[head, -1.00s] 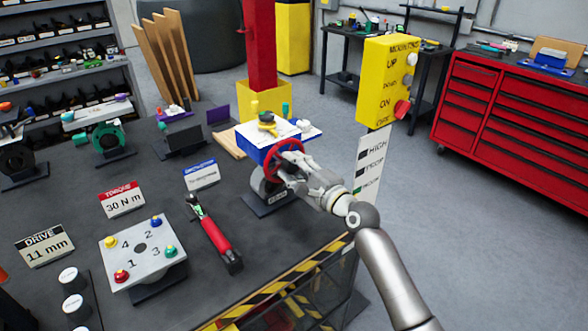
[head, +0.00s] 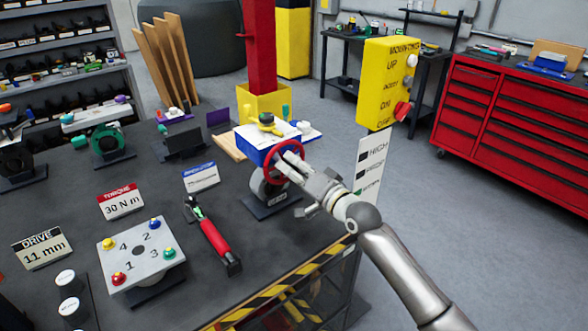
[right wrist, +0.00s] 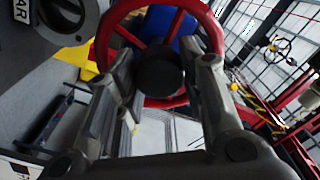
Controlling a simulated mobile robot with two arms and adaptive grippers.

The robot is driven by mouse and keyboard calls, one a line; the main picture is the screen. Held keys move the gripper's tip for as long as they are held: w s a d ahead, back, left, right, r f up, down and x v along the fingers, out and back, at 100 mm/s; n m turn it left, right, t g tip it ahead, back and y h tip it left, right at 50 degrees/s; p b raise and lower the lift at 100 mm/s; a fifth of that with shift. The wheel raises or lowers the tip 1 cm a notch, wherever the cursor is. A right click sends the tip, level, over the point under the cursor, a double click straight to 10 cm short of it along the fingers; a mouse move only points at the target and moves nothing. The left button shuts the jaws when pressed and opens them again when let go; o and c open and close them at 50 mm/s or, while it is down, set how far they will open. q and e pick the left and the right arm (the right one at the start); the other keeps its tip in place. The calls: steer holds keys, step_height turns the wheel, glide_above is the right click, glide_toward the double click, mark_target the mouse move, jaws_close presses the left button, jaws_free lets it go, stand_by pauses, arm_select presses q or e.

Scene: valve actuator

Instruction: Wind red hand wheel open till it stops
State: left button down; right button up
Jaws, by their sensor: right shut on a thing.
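The red hand wheel (head: 267,172) stands on the side of the valve actuator, upright and facing right. The actuator has a blue body (head: 250,146) with a white top and a yellow knob-like part (head: 266,122). A grey round valve body (head: 262,188) sits below. My right gripper (head: 284,160) reaches in from the right and is shut on the wheel. In the right wrist view its fingers (right wrist: 166,68) lie either side of the wheel's dark hub (right wrist: 160,72), across the red rim and spokes (right wrist: 215,32). Finger contact is partly hidden. My left gripper is not in view.
A yellow control box (head: 388,85) on a post stands right of the wheel. A red-handled torque wrench (head: 215,238) and a grey plate (head: 140,252) with numbered coloured knobs lie left on the dark bench. The striped bench edge (head: 290,285) runs below my arm.

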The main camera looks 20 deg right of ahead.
steer(key=n, duration=0.5)
steer(key=shift+n, duration=0.4)
steer(key=shift+a+f+n, duration=0.1)
steer(key=shift+n, duration=1.9)
steer(key=o, duration=1)
steer(key=shift+o, duration=0.2)
steer(key=shift+s, duration=0.1)
steer(key=v, duration=1.2)
